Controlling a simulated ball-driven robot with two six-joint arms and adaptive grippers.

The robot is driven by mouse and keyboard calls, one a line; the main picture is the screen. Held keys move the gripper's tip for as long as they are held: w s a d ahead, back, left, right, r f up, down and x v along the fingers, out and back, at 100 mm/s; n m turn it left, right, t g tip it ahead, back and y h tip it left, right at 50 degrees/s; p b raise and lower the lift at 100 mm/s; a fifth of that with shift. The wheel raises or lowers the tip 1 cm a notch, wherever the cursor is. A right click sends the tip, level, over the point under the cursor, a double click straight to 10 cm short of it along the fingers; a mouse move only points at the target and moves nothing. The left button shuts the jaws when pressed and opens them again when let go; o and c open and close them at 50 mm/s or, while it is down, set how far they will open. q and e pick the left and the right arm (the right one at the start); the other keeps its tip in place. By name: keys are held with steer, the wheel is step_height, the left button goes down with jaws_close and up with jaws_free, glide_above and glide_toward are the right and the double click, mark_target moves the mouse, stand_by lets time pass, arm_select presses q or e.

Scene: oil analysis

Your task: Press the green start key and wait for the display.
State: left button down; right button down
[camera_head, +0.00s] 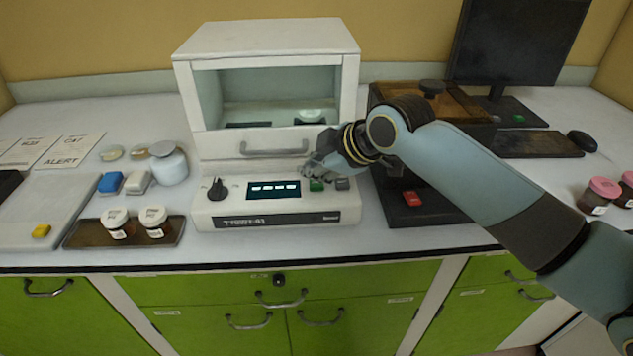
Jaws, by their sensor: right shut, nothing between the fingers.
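The white analyser (220,150) stands at the middle of the bench, with a window in its upper part and a sloped control panel in front. The green start key (316,186) is on the panel, right of the display (273,189). The display is lit with a row of four-part pale marks like dashes. My right gripper (312,170) is shut and empty, its fingertips just above and behind the green key. I cannot tell whether they touch it. My left gripper is not in view.
A black knob (217,189) and a grey key (342,184) flank the display and green key. A dark device with a red key (412,198) stands to the right, under my arm. Two sample jars (153,221) sit on a dark tray (83,235) at left.

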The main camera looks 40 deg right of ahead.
steer(key=shift+f, duration=0.1)
stand_by(0.7)
steer(key=shift+f, duration=0.35)
steer(key=shift+f+b, duration=0.3)
steer(key=shift+f, duration=0.25)
stand_by(0.6)
steer(key=shift+r, duration=0.1)
steer(key=shift+r+p, duration=0.9)
steer(key=shift+p, duration=0.15)
step_height(320, 180, up, 5)
steer(key=p, duration=0.5)
